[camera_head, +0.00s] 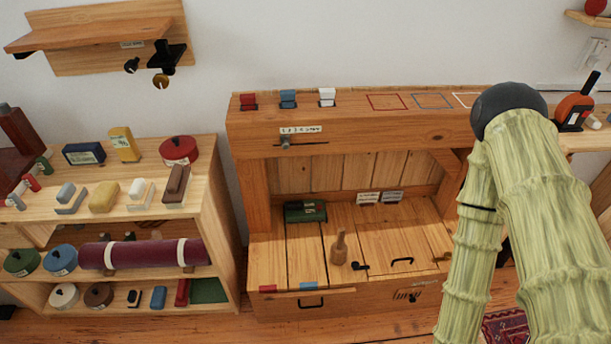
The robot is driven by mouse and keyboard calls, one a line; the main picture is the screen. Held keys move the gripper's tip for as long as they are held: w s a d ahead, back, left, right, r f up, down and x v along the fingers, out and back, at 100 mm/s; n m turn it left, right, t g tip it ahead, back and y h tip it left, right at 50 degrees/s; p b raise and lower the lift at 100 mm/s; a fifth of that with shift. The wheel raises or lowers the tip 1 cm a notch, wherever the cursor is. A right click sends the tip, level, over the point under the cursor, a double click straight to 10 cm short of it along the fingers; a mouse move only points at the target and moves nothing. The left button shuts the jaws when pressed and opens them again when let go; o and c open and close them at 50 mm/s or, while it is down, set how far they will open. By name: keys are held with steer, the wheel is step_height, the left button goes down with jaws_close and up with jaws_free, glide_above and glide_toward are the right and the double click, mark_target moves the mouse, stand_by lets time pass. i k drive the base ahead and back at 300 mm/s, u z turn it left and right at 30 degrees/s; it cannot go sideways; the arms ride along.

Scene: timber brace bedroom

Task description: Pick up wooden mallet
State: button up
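The wooden mallet (339,250) stands on the plank surface of the low wooden bench (300,262), near its front and middle. Its wider part is at the bottom and its narrow handle points up. My green arm is at the right of the view, in front of the bench's right side, with a dark rounded joint at its top. My gripper is not in view, and the mallet stands clear of the arm.
A black latch (361,266) and handle (402,261) lie just right of the mallet. A green box (304,211) sits behind it to the left. The bench's raised back ledge (350,135) holds small coloured clips. A crowded shelf unit (222,200) stands at left.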

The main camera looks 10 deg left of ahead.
mark_target(339, 249)
steer(key=k, duration=1.05)
steer(key=u, duration=0.65)
steer(key=i, duration=0.5)
steer(key=u, duration=0.3)
